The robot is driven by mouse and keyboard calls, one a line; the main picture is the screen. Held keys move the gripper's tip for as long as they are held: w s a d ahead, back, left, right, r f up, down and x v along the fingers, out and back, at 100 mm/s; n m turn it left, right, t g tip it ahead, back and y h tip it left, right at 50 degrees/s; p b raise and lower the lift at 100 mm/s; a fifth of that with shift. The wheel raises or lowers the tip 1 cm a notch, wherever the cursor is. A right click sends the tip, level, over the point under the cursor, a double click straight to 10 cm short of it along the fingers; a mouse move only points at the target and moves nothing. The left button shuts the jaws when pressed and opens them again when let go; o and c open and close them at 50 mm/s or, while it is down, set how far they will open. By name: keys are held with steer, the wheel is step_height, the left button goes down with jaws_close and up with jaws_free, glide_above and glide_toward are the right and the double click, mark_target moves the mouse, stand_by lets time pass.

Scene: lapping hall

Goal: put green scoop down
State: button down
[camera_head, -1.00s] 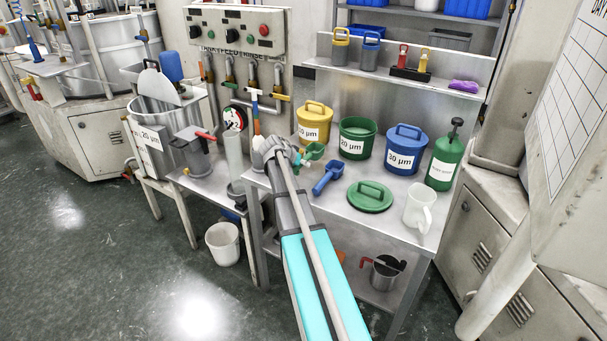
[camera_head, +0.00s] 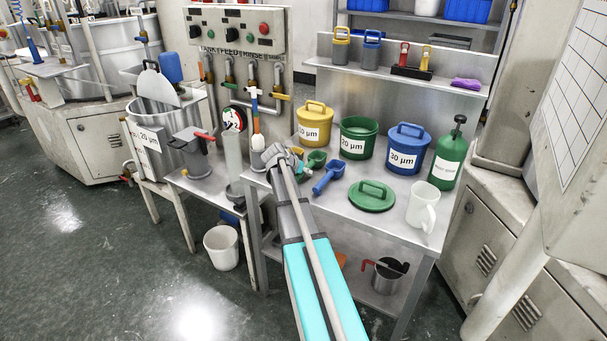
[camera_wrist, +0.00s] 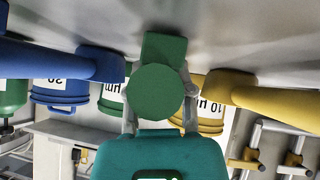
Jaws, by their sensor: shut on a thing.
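The green scoop (camera_head: 317,158) is at the back left of the metal bench, with its round end facing the wrist view (camera_wrist: 160,92). My gripper (camera_head: 299,168) is shut on it, one finger on each side in the wrist view (camera_wrist: 160,108). The scoop is low, close to the bench top; I cannot tell whether it touches. A blue scoop (camera_head: 329,177) lies just right of it in the head view. A yellow scoop (camera_head: 298,151) is partly hidden behind my gripper; in the wrist view it is on the right (camera_wrist: 275,103).
Yellow (camera_head: 314,118), green (camera_head: 358,138) and blue (camera_head: 406,148) tubs stand along the back of the bench (camera_head: 398,213). A green lid (camera_head: 371,196), a white jug (camera_head: 422,206) and a green bottle (camera_head: 447,154) are to the right.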

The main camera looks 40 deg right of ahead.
steer(key=c, duration=0.9)
jaws_free()
steer(key=shift+f, duration=0.15)
steer(key=shift+c, duration=0.2)
steer(key=o, duration=0.5)
steer(key=shift+c, duration=0.2)
steer(key=shift+p+v, duration=0.55)
steer(key=shift+v, duration=0.35)
steer(key=p+v, duration=0.5)
steer(key=v, duration=0.3)
steer(key=shift+d, duration=0.15)
steer(key=shift+p+v, duration=1)
steer(key=shift+v, duration=0.35)
